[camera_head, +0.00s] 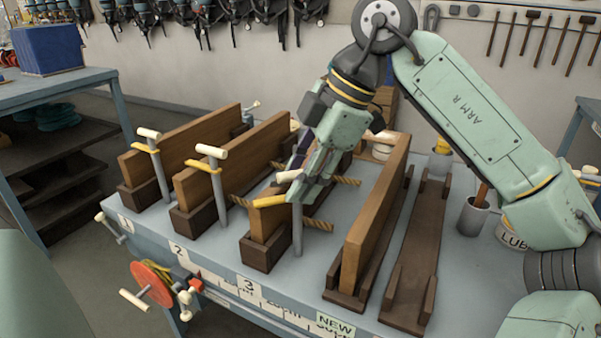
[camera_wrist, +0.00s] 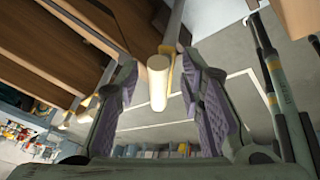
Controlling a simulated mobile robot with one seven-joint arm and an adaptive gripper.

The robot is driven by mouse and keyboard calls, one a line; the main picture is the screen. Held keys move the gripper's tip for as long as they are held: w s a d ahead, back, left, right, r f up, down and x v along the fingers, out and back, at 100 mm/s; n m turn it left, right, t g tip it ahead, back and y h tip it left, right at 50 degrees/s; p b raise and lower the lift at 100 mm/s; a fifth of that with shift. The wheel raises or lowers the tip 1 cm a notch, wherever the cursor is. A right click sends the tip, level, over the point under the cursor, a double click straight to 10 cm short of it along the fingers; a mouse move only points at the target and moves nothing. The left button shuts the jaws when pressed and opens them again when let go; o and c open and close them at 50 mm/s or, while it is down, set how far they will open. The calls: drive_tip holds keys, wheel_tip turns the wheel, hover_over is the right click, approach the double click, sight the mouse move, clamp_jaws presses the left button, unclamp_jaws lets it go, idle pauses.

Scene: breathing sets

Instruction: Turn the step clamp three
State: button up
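The clamp at label 3 (camera_head: 249,286) has a grey post (camera_head: 298,232), a yellow arm (camera_head: 269,201) and a cream bar handle (camera_head: 287,176). It stands against the third wooden board (camera_head: 264,224). My gripper (camera_head: 308,180) points down at this clamp, and its fingers partly hide the clamp top. In the wrist view the cream handle (camera_wrist: 157,84) lies between my two open fingers, with a gap on each side. The yellow part (camera_wrist: 168,62) shows just behind the handle.
Clamps one (camera_head: 149,145) and two (camera_head: 211,163) stand upright to the left with cream handles. A fourth board (camera_head: 371,220) and an empty dark rack (camera_head: 414,255) are to the right. A grey cup (camera_head: 472,218) stands farther right. A red disc (camera_head: 151,282) hangs at the front edge.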

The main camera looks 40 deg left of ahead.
clamp_jaws()
idle(0.4)
idle(0.4)
